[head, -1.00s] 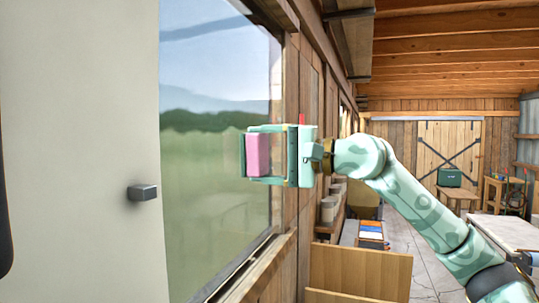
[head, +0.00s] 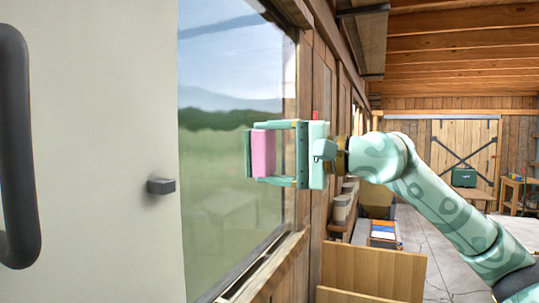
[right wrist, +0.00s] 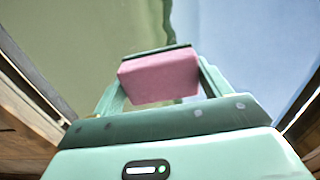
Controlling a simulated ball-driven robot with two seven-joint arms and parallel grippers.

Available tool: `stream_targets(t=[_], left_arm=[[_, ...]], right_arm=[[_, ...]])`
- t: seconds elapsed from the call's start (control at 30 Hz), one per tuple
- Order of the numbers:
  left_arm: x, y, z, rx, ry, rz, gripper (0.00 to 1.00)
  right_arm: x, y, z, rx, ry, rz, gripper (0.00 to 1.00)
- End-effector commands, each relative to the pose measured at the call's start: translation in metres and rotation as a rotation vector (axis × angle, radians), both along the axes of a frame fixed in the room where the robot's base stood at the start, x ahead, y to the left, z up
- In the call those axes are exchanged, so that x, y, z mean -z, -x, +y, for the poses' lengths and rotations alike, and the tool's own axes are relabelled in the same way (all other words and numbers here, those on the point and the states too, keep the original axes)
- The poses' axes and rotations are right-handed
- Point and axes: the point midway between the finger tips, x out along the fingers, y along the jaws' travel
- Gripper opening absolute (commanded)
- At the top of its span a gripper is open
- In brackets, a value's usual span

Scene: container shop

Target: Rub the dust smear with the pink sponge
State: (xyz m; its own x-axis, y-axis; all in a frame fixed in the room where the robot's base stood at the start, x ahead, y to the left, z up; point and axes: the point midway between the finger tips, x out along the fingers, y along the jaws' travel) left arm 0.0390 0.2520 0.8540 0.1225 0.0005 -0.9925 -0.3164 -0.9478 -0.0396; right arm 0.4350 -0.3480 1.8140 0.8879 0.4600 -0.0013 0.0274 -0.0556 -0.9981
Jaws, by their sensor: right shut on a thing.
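The pink sponge (head: 263,155) is held in my right gripper (head: 266,153), which is shut on it in front of the window pane (head: 215,150). In the right wrist view the sponge (right wrist: 160,78) sits between the green fingers, with the glass beyond it. I cannot tell whether the sponge touches the glass. I cannot make out the dust smear in either view. My left gripper is not in view.
A pale panel (head: 100,120) with a dark knob (head: 161,186) and a dark handle (head: 18,150) fills the left side. The wooden window sill (head: 268,265) runs below the pane. A wooden board (head: 372,272) stands below my right arm. Open floor lies beyond.

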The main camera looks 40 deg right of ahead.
Motion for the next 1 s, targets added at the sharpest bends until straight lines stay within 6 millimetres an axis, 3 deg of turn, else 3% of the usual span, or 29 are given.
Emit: stream_targets(t=[0.4,0.83,1.0], left_arm=[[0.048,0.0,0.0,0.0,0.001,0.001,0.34],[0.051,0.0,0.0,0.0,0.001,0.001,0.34],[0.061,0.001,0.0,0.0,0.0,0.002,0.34]], right_arm=[[0.004,0.042,-0.023,0.003,0.0,-0.002,0.59],[0.0,0.05,-0.026,0.0,0.0,-0.001,0.59],[0.003,0.058,-0.031,0.002,-0.001,-0.001,0.59]])
